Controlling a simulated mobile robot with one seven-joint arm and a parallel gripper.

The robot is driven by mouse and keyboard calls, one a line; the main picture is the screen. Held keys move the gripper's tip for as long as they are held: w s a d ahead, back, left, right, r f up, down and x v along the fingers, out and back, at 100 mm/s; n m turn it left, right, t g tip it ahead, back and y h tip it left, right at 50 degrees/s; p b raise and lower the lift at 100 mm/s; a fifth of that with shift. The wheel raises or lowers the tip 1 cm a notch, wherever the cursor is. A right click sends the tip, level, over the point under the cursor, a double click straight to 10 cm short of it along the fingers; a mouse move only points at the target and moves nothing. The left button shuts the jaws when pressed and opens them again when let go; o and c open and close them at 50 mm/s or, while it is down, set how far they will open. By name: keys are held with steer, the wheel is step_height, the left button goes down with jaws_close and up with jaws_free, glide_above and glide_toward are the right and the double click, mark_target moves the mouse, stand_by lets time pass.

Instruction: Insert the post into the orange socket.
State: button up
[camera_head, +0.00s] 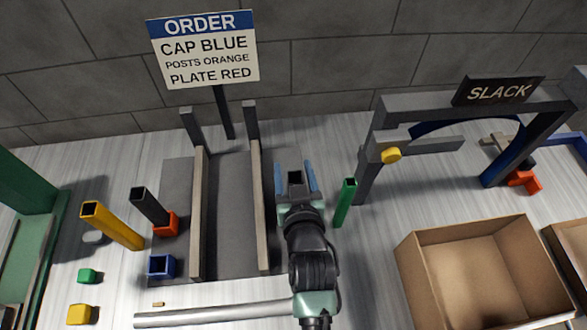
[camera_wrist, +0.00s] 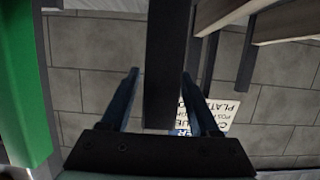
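A dark grey square post (camera_head: 295,178) stands between the two blue fingers of my gripper (camera_head: 295,168). In the wrist view, the post (camera_wrist: 166,50) lies between the fingertips (camera_wrist: 160,74), with a visible gap on the left side. The fingers look open around it; contact on the right side is unclear. The post's lower end is hidden by my gripper in the head view. An orange-red socket (camera_head: 168,226) is at the left, and another dark post (camera_head: 149,206) rises from it. A second orange-red piece (camera_head: 523,182) is at the far right.
Two light rails (camera_head: 199,215) stand on a grey plate left of my gripper. A green post (camera_head: 345,202) is close on its right. A yellow post (camera_head: 112,225) and a blue socket (camera_head: 161,266) are left. A cardboard box (camera_head: 410,258) and the SLACK gate (camera_head: 440,104) are right.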

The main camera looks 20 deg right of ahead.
steer(key=shift+o, duration=0.4)
steer(key=shift+s+a, duration=0.1)
steer(key=shift+s, duration=0.1)
steer(key=v, duration=1.2)
steer(key=shift+s+r+b, duration=0.2)
steer(key=shift+s+b, duration=0.05)
steer(key=shift+b, duration=0.2)
steer(key=shift+a, duration=0.1)
